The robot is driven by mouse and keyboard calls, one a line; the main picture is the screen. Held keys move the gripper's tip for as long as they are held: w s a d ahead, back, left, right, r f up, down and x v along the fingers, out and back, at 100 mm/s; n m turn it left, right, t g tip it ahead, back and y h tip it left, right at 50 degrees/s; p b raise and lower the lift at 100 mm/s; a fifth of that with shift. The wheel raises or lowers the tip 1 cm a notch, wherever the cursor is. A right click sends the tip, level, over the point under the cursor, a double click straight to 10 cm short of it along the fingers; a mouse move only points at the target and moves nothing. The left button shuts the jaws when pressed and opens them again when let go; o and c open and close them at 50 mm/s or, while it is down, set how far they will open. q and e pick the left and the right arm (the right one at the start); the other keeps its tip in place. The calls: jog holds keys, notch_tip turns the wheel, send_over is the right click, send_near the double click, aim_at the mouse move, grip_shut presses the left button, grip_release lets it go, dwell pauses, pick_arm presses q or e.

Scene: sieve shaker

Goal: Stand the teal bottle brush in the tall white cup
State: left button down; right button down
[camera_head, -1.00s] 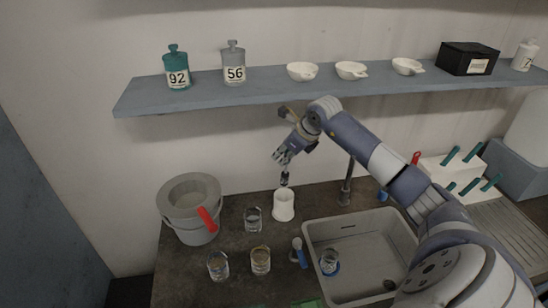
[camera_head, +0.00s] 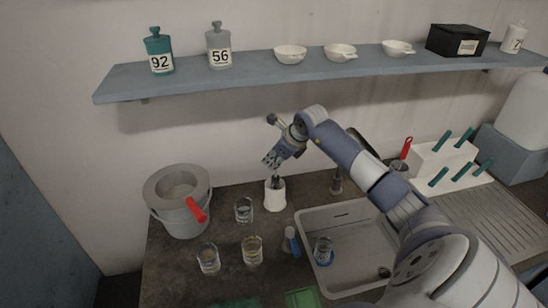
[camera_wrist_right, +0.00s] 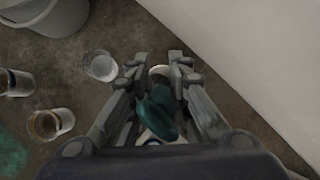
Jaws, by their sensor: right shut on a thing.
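The tall white cup (camera_head: 275,197) stands upright on the dark counter, left of the sink. My right gripper (camera_head: 270,163) is above it, tilted. In the right wrist view, the gripper (camera_wrist_right: 160,68) is shut on the teal bottle brush (camera_wrist_right: 160,112), whose teal handle shows between the fingers. In the head view the brush's dark lower part (camera_head: 275,181) is at the cup's mouth and seems to go inside; its lower end is hidden. Part of the white rim (camera_wrist_right: 159,70) shows beyond the fingers in the wrist view. My left gripper is not in view.
Glass beakers (camera_head: 244,209) and a grey bucket (camera_head: 178,216) with a red handle stand left of the cup. A blue-handled item (camera_head: 291,241) is in front, by the sink (camera_head: 345,275). The shelf (camera_head: 200,84) with bottles and bowls is above. The wall is close behind.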

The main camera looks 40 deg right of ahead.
jog(key=shift+w+d+f+b, duration=0.15)
jog(key=shift+w+f+b, duration=0.1)
jog(key=shift+f+b, duration=0.65)
jog(key=shift+w+d+f+b, duration=0.1)
jog(key=shift+w+f+b, duration=0.1)
jog(key=shift+f+b, duration=0.6)
jog(key=shift+f, duration=0.1)
jog(key=c, duration=1.4)
grip_release()
jog(key=shift+s, duration=0.1)
jog(key=v, duration=1.2)
